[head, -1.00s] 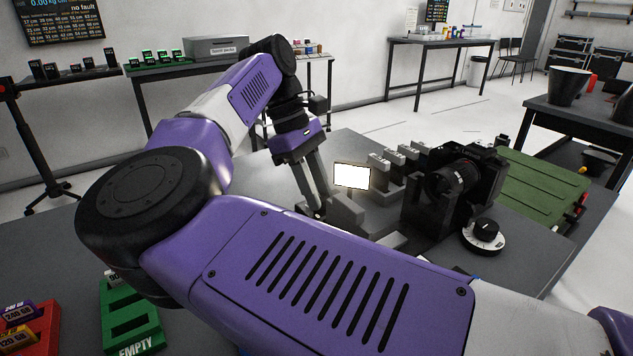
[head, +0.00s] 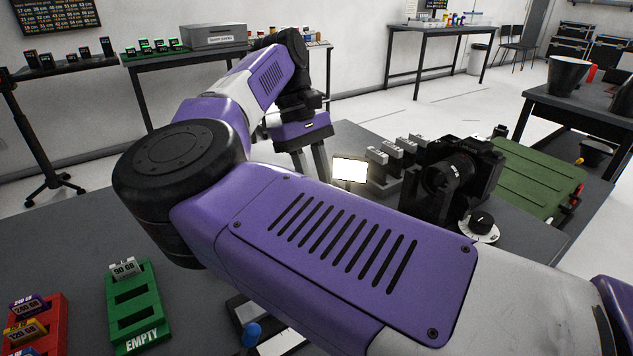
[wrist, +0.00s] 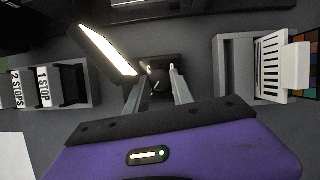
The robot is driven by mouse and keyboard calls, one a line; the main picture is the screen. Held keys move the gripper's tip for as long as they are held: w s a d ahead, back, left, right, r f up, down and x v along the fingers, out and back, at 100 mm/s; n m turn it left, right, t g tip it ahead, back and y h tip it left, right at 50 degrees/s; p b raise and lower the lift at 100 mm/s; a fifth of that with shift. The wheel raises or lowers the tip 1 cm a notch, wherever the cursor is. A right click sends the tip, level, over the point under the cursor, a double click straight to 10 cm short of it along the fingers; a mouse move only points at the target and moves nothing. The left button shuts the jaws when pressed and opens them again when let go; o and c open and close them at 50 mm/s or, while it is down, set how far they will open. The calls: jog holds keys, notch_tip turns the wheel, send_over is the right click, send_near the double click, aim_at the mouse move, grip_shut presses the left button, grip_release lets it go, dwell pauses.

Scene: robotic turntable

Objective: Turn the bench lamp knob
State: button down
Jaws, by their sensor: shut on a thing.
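The bench lamp's bright white panel (head: 350,170) stands lit on the bench in the head view. In the wrist view the panel (wrist: 112,50) is tilted at the upper left, beside my gripper (wrist: 159,71). A small dark knob (wrist: 158,84) shows between the two fingers, against a dark block behind it. The fingers are closed on the knob, one on each side. In the head view my fingers point down left of the lamp, and their tips are hidden behind my arm.
Labelled filters (wrist: 58,86) stand in a rack to the left in the wrist view, and a grey holder (wrist: 235,75) stands to the right. A camera (head: 455,175) and a white-scaled dial (head: 481,222) are right of the lamp. A green tray (head: 122,283) lies front left.

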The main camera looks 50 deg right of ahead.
jog(key=c, duration=1.1)
grip_release()
jog(key=shift+r, duration=0.1)
jog(key=p+v, duration=0.1)
jog(key=v, duration=0.6)
jog(key=shift+w+r+p, duration=0.2)
jog(key=shift+r+p, duration=0.05)
jog(key=shift+p, duration=0.05)
jog(key=shift+r, duration=0.1)
